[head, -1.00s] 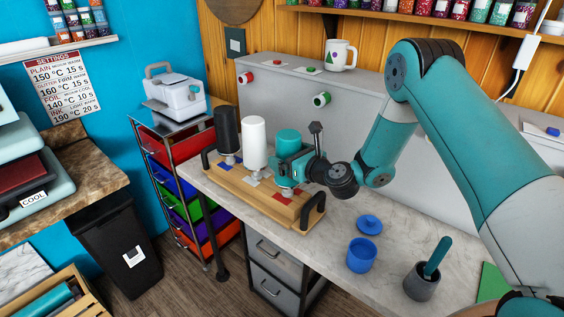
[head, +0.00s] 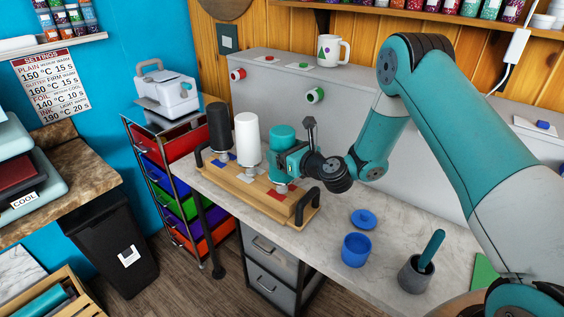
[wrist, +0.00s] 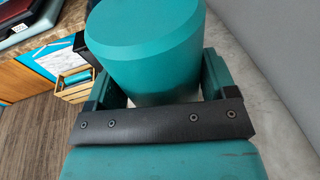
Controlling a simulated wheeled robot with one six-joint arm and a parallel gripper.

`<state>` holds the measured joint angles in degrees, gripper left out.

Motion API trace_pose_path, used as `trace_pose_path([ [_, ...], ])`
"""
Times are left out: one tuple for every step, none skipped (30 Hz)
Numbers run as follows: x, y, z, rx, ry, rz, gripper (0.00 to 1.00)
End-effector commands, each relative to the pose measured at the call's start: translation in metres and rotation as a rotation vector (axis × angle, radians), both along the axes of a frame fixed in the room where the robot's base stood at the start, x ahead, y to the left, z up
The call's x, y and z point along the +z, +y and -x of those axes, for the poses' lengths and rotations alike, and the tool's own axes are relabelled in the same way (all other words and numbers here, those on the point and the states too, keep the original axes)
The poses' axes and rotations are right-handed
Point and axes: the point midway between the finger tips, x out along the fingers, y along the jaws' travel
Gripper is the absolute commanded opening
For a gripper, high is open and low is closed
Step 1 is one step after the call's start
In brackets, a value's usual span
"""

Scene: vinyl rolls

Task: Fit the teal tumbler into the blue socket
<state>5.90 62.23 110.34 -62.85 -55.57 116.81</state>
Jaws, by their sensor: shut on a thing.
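The teal tumbler (head: 282,137) stands upright at the right end of a wooden rack (head: 262,205), above a red patch (head: 276,195). My gripper (head: 290,160) is shut on it from the right. In the wrist view the tumbler (wrist: 145,45) fills the space between the two fingers (wrist: 155,92). Its foot is partly hidden, so I cannot tell whether it is seated or just clear. A blue patch (head: 222,157), at the rack's left end, lies by the foot of a black tumbler (head: 218,127); the socket opening there is hidden.
A white tumbler (head: 248,135) stands between the black and teal ones. The rack has a black handle (head: 308,205) at its right end. A blue cup (head: 356,250), blue lid (head: 364,219) and grey pot (head: 416,275) stand on the counter. A grey ledge rises behind.

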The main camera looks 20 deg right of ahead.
Motion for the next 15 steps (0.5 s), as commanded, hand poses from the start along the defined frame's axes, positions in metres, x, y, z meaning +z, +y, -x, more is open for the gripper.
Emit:
trace_pose_path([
  [0.001,0.000,0.000,0.001,-0.001,-0.001,0.55],
  [0.002,0.000,0.000,0.001,-0.001,-0.001,0.55],
  [0.003,0.000,0.000,0.001,-0.001,-0.001,0.55],
  [0.005,0.000,0.000,0.001,-0.001,-0.001,0.55],
  [0.006,0.000,0.000,0.001,-0.001,-0.001,0.55],
  [0.009,0.000,0.000,0.001,-0.001,-0.001,0.55],
  [0.010,0.000,0.000,0.001,-0.002,-0.001,0.55],
  [0.012,0.000,0.000,0.001,-0.002,-0.001,0.55],
  [0.014,0.000,0.000,0.001,-0.002,-0.001,0.55],
  [0.016,0.000,0.000,0.001,-0.002,-0.001,0.55],
  [0.018,0.000,0.000,0.001,-0.002,-0.001,0.55],
  [0.020,0.000,0.000,0.001,-0.002,-0.001,0.55],
  [0.021,0.000,0.000,0.001,-0.002,-0.001,0.55],
  [0.023,0.000,0.000,0.001,-0.001,-0.001,0.55],
  [0.025,0.000,0.000,0.001,-0.001,-0.001,0.55],
])
